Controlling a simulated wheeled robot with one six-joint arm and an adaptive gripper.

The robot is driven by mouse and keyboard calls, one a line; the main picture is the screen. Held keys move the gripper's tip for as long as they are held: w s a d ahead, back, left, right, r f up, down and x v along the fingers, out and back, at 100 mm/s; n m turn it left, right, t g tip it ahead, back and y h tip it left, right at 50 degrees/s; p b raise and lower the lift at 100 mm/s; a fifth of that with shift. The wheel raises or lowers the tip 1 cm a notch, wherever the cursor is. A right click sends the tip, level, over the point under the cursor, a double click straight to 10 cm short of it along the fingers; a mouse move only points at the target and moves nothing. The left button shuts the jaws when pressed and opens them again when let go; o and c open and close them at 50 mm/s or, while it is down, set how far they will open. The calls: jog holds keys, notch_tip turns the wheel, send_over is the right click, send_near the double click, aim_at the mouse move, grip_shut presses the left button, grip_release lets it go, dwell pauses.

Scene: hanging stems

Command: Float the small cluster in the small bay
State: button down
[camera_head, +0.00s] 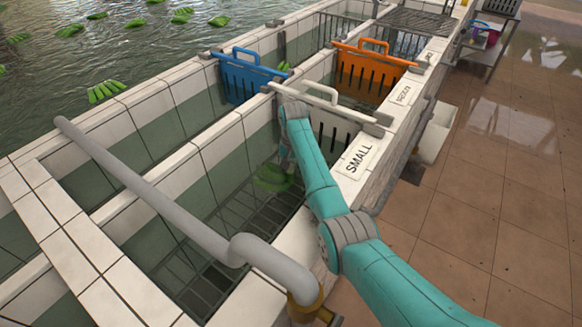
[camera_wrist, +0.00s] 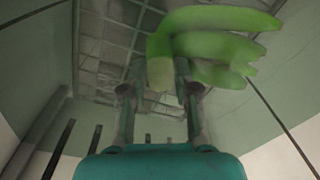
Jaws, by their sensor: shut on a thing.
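A green banana cluster (camera_head: 273,178) is inside the bay beside the SMALL sign (camera_head: 357,158), low between the tiled walls. In the wrist view the cluster (camera_wrist: 215,35) is at the upper right, its stem end between the fingers. My gripper (camera_wrist: 158,90) is shut on it. In the head view my arm reaches down into the bay, and the gripper (camera_head: 285,160) is partly hidden behind the forearm. The small bay's floor grating (camera_head: 265,215) lies below the cluster. The wrist view is hazy, and I cannot tell how deep the cluster sits.
A white slotted gate (camera_head: 335,118) closes the small bay's far end. A blue gate (camera_head: 240,78) and an orange gate (camera_head: 368,72) stand beyond. A grey pipe (camera_head: 160,190) crosses the near end. Several other clusters (camera_head: 106,91) float in open water at the left.

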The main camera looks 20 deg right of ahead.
jog(key=shift+f, duration=0.1)
jog(key=c, duration=0.8)
grip_release()
notch_tip(320, 180, up, 12)
jog(key=shift+s+d, duration=0.1)
jog(key=shift+s, duration=0.05)
